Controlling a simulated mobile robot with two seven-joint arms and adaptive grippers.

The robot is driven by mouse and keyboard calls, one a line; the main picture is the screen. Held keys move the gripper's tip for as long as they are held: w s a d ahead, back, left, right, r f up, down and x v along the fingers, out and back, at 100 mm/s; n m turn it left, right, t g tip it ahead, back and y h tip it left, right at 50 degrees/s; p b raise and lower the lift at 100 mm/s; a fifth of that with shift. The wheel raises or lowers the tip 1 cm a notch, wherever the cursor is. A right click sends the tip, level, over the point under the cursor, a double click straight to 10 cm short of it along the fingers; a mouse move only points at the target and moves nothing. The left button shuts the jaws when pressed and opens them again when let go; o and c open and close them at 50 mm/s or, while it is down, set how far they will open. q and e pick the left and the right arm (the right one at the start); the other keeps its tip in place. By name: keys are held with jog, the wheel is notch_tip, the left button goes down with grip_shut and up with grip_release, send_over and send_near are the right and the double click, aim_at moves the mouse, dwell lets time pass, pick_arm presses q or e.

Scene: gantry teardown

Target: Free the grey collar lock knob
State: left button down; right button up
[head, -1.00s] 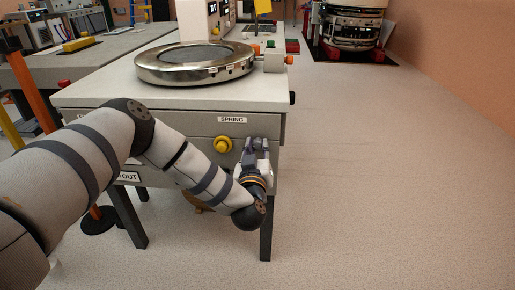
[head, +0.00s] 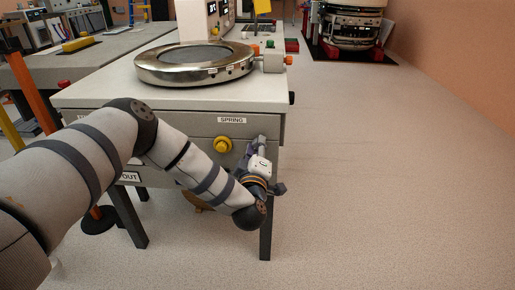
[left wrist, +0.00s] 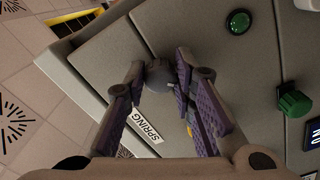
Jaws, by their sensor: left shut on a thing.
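The grey knob (left wrist: 160,75) shows in the left wrist view on the grey front panel, between the two fingers. My left gripper (left wrist: 158,78) is shut on it, one finger on each side. In the head view my left gripper (head: 262,143) is at the right part of the cabinet front, right of the yellow knob (head: 222,145). The SPRING label (head: 232,120) is above the yellow knob, and the label (left wrist: 140,126) also shows in the left wrist view. My right gripper is not in view.
A round metal chamber (head: 195,63) stands on the cabinet top (head: 100,92). A green button (left wrist: 238,21) and a green knob (left wrist: 294,103) show in the left wrist view. An orange post (head: 32,75) stands at the left. The floor (head: 400,180) to the right is clear.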

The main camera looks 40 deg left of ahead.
pick_arm(q)
jog(key=shift+d+n+b, duration=0.1)
jog(key=shift+n+b, duration=0.6)
jog(key=shift+n, duration=3.6)
jog(key=c, duration=1.3)
grip_release()
jog(key=shift+c, duration=0.2)
jog(key=shift+r, duration=0.1)
jog(key=v, duration=1.2)
